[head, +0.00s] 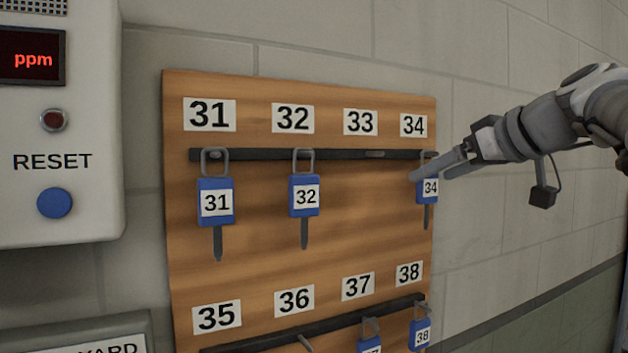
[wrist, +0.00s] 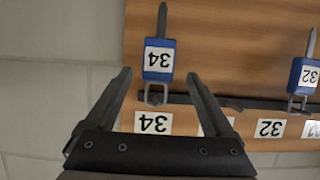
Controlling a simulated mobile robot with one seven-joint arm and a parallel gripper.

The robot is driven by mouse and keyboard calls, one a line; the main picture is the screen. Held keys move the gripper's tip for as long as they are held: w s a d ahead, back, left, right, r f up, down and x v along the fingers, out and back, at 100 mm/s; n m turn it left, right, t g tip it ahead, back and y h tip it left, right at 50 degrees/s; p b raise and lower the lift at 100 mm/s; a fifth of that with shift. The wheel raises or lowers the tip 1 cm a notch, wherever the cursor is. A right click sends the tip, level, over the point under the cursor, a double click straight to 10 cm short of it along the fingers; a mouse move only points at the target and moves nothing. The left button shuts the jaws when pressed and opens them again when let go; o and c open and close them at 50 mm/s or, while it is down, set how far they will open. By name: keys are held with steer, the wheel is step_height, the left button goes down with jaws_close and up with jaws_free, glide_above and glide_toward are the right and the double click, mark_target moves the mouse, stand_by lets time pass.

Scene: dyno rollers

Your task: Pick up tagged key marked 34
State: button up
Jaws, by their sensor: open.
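The key with the blue tag marked 34 (head: 428,189) hangs from the upper rail at the right end of the wooden board, below the 34 label. It also shows upside down in the wrist view (wrist: 158,60), with its grey loop on the rail and its key shaft away from my gripper. In the wrist view the open fingers (wrist: 158,76) stand on either side of the tag's loop end, with nothing clearly held. Contact cannot be told.
Blue-tagged keys 31 (head: 215,202) and 32 (head: 304,196) hang on the same dark rail (head: 260,155). The hook place under 33 is empty. Tag 38 (head: 420,334) hangs on the lower rail. A grey box with a blue RESET button (head: 54,203) is at the left.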

steer(key=x, duration=0.3)
steer(key=shift+w+p, duration=0.3)
steer(key=shift+w, duration=0.05)
jaws_close()
